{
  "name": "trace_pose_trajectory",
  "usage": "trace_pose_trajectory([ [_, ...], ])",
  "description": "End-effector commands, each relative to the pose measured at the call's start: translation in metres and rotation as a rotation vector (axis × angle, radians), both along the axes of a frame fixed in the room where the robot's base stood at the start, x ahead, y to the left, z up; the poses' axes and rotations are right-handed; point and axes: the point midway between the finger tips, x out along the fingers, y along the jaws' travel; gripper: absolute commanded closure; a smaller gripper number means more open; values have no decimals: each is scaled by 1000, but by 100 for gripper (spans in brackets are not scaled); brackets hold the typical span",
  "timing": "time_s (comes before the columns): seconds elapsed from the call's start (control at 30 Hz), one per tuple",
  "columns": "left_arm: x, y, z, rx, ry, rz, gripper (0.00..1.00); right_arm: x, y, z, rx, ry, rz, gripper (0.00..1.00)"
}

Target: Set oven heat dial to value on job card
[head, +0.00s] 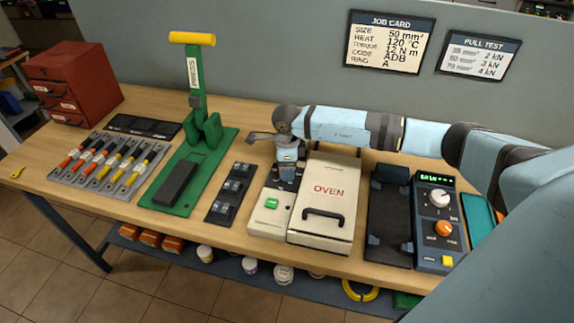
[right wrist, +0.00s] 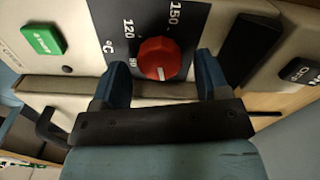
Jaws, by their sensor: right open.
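The job card (head: 389,42) hangs on the back wall and reads HEAT 120 °C. The white oven (head: 318,225) stands on the bench, with its control panel left of the lid. In the right wrist view, the red heat dial (right wrist: 152,52) sits on a black panel marked 90, 120, 150 and °C. A white mark shows on the dial's near side, low in the picture, away from the 120. My right gripper (right wrist: 160,78) is open, its blue fingers on either side of the dial with gaps visible. In the head view, the right gripper (head: 288,168) hides the dial. My left gripper is out of view.
A green start button (head: 271,203) is on the oven's panel near the gripper. A black switch block (head: 230,192) and green press (head: 185,175) stand to the left. A dark device (head: 388,215) and a blue meter box (head: 438,225) stand to the right.

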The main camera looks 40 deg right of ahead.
Motion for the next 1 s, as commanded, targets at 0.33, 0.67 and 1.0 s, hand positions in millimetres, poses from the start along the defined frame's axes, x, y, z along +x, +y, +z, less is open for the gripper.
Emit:
trace_pose_trajectory([
  [0.33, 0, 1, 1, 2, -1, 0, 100, 0, 0, -7, -1, 1, 0, 31],
  [0.67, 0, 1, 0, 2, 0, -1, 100, 0, 0, -7, -1, 1, 0, 81],
  [1.0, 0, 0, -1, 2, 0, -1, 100, 0, 0, -7, 0, 0, -68, 81],
])
